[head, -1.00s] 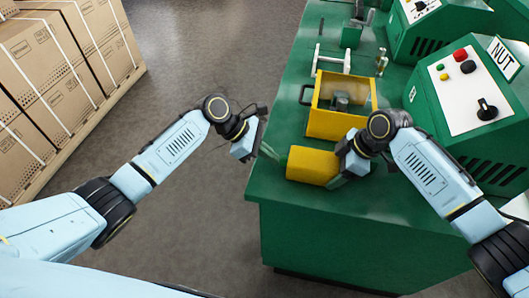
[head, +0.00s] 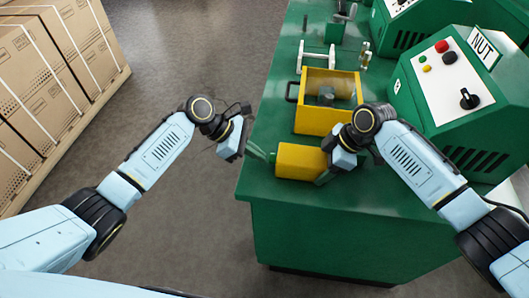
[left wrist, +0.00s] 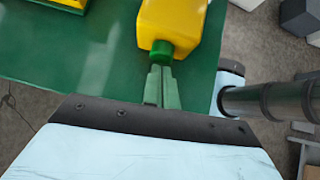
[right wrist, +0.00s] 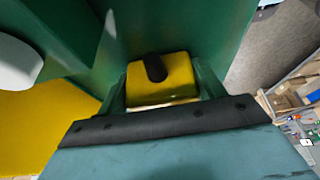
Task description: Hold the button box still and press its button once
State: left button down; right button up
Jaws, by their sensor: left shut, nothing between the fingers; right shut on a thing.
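The yellow button box (head: 298,160) lies near the front-left corner of the green bench. My right gripper (head: 328,168) is shut on its right side; in the right wrist view the box (right wrist: 178,80) sits between the fingers, with a dark strip on its face. My left gripper (head: 268,156) is shut and empty at the box's left side. In the left wrist view its closed fingertips (left wrist: 160,70) point at the green button (left wrist: 161,51) on the box's end. The tips are at or very near the button; I cannot tell whether they touch.
A yellow open-topped bin (head: 322,119) stands just behind the button box. A white stand (head: 316,56) is farther back. A green machine (head: 455,125) with a NUT sign stands at the right. Strapped cartons (head: 50,80) are at the far left. The bench front is bare.

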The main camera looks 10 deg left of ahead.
jog(key=shift+w+d, duration=0.1)
jog(key=shift+d, duration=0.05)
pick_arm(q)
jog(key=v, duration=1.1)
jog(key=shift+a+f, duration=0.3)
jog(key=shift+a, duration=0.2)
jog(key=shift+w, duration=0.1)
dwell(2.0)
pick_arm(e)
jog(key=o, duration=1.2)
jog(key=shift+c, duration=0.2)
